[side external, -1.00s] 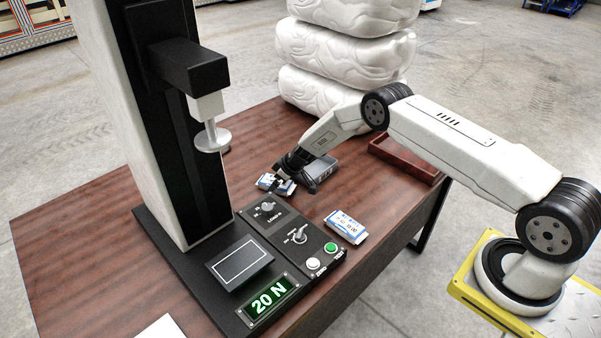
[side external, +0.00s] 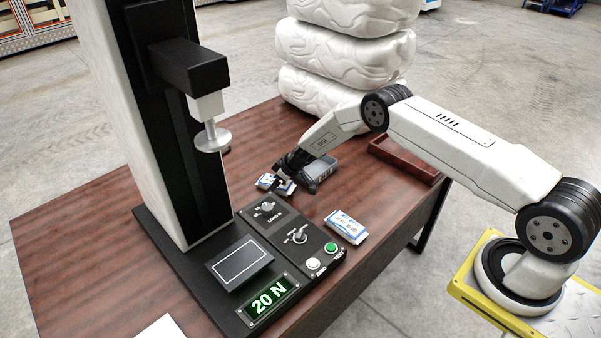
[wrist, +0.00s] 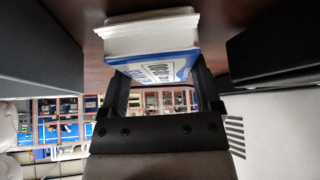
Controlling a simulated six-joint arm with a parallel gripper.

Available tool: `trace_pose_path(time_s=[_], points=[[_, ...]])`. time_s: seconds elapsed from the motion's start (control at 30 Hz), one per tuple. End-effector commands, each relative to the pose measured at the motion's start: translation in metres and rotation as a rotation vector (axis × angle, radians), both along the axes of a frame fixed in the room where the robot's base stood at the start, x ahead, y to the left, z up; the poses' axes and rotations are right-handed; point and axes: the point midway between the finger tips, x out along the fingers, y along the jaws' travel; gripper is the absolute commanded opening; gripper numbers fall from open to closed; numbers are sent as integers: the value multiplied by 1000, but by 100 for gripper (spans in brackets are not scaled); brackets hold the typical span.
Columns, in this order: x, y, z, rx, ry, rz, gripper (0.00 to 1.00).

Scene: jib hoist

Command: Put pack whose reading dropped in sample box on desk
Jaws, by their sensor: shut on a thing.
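My gripper (side external: 288,177) is low over the desk, behind the test machine's control panel. It is shut on a blue-and-white pack (side external: 268,183); in the wrist view the pack (wrist: 155,68) sits between the two fingers. Whether this pack touches the desk is hard to tell. A second blue-and-white pack (side external: 345,227) lies on the desk right of the panel. The test machine's display (side external: 269,301) reads 20 N. A grey open box (side external: 322,166) stands just behind my gripper, partly hidden by it. I cannot read a label on it.
A reddish-brown tray (side external: 404,160) lies at the desk's right edge. The machine's tall column and round press plate (side external: 213,139) stand to the left. White wrapped bundles (side external: 345,85) are stacked behind the desk. The control panel (side external: 298,240) has knobs and buttons.

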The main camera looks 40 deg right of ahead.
Motion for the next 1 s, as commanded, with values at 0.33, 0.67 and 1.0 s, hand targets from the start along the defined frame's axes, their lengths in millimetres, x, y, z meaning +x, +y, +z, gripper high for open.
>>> trace_pose_path(time_s=[0.33, 0.67, 1.0], points=[[1, 0, 7, -1, -2, 0, 12], [-2, 0, 35, 1, -1, -1, 12], [-26, 1, 65, 2, -1, -2, 12]])
